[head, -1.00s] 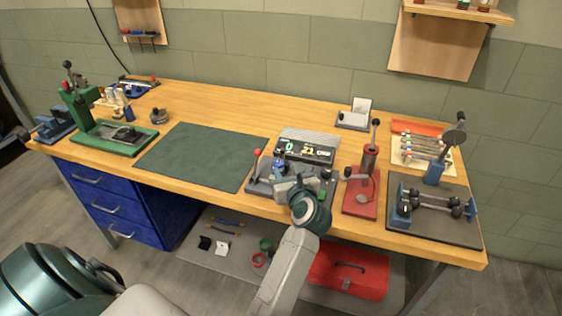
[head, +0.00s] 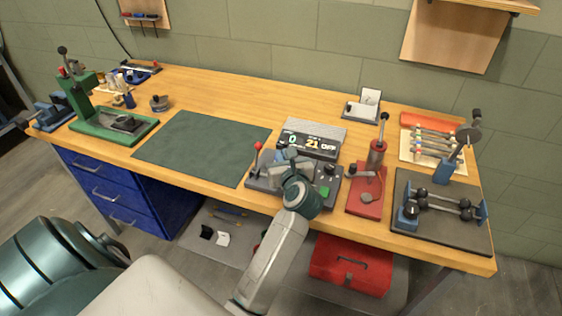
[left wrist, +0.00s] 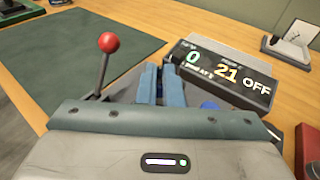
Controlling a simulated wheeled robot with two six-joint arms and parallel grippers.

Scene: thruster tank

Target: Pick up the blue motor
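My left gripper (head: 291,154) is over the grey test fixture (head: 262,183) near the front edge of the bench. In the left wrist view its two blue-grey fingers (left wrist: 162,72) stand close together, with a narrow dark-blue strip between them. I cannot tell whether that strip is the blue motor or whether the fingers grip it. In the head view my gripper and wrist cover the spot where a small blue part stood on the fixture. A rounded blue piece (left wrist: 209,105) shows just right of the fingers. My right gripper is not in view.
A red-knobbed lever (left wrist: 107,43) rises left of the fingers. A display reading 0, 21 and OFF (head: 310,140) stands behind the fixture. A red press (head: 368,185) is close on the right. The green mat (head: 200,150) on the left is clear.

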